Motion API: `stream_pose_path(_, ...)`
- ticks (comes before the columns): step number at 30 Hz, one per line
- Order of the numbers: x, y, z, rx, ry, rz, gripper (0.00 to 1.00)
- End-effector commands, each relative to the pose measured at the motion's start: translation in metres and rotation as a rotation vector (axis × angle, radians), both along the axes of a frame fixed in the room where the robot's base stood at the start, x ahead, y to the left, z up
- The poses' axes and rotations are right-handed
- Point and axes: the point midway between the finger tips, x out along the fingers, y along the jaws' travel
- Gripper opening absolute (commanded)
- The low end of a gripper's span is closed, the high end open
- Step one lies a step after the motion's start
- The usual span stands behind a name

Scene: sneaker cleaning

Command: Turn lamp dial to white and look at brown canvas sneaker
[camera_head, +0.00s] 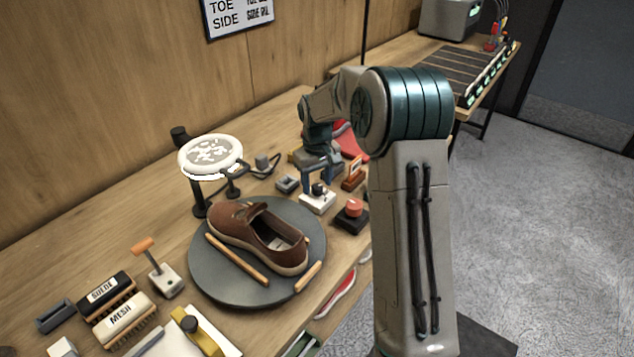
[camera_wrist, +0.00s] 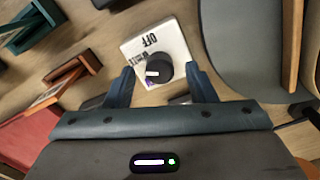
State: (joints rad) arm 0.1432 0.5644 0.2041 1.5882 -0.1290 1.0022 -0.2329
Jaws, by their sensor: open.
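The lamp dial is a black knob (camera_wrist: 157,66) on a white box (camera_wrist: 173,47), with OFF and a partly hidden WHITE label. The knob's white mark points left in the wrist view. The box (camera_head: 317,203) also shows in the head view, right of the sneaker. My gripper (camera_wrist: 160,76) is open, its blue fingers on either side of the knob; I cannot tell whether they touch it. The brown sneaker (camera_head: 235,226) lies on a round grey turntable (camera_head: 212,282) between wooden strips. The round lamp (camera_head: 210,153) has a bright white rim and stands behind the sneaker.
A red button (camera_head: 354,208) on a dark base stands right of the dial. A small lever (camera_head: 160,272), SUEDE (camera_head: 103,289) and MESH (camera_head: 121,317) brushes and a yellow-handled tool (camera_head: 200,334) sit at the left. The turntable's edge (camera_wrist: 212,45) is close to the dial.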

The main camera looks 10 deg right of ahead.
Motion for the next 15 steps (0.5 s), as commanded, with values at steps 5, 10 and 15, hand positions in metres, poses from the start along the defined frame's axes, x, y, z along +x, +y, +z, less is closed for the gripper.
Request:
stream_pose_path(5,0.001,0.000,0.032,0.000,-0.006,-0.001,0.51)
stream_pose_path(10,0.001,0.000,0.072,0.000,-0.006,0.000,0.51)
stream_pose_path(15,0.001,0.000,0.106,-0.001,-0.004,0.001,0.51)
